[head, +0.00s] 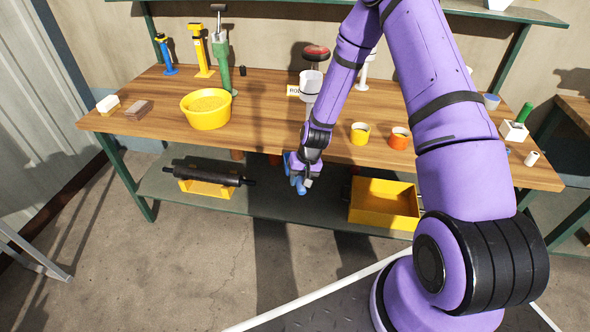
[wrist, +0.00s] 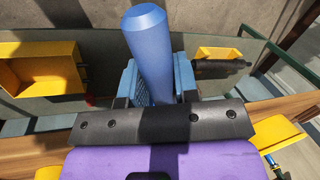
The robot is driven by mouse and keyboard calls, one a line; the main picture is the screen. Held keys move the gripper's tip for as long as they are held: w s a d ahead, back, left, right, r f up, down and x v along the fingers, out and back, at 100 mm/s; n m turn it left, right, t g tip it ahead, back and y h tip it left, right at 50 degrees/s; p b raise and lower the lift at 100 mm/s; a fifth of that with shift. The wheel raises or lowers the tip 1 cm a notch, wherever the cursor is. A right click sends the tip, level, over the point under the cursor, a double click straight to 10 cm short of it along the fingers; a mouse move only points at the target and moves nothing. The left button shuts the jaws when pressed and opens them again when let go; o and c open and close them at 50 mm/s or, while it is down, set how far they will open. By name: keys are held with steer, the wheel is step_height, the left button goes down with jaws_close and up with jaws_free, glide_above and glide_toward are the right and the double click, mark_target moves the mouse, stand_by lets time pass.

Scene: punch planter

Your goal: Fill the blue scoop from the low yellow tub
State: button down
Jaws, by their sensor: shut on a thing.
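The low yellow tub (head: 207,118) stands on the left half of the wooden bench, with a yellowish fill inside. My gripper (head: 299,184) is in front of the bench's front edge, below the bench top, to the right of the tub and apart from it. In the wrist view, its blue fingers are shut on a blue rounded bar (wrist: 150,50), which looks like the handle of the blue scoop. The scoop's bowl cannot be made out in either view.
Yellow (head: 360,133) and orange (head: 399,138) cups stand right of my arm. Upright tools, one green (head: 222,65), stand behind the tub. A black roller (head: 208,176) and a yellow bin (head: 384,204) are on the lower shelf. Bench space right of the tub is clear.

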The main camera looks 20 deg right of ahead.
steer(key=f+n, duration=0.1)
steer(key=f, duration=0.1)
steer(key=s+d+f+n, duration=0.1)
steer(key=f, duration=0.2)
steer(key=shift+s+d+f+n+g, duration=0.25)
steer(key=shift+s+f+n+g, duration=0.05)
steer(key=shift+f+n+g, duration=0.1)
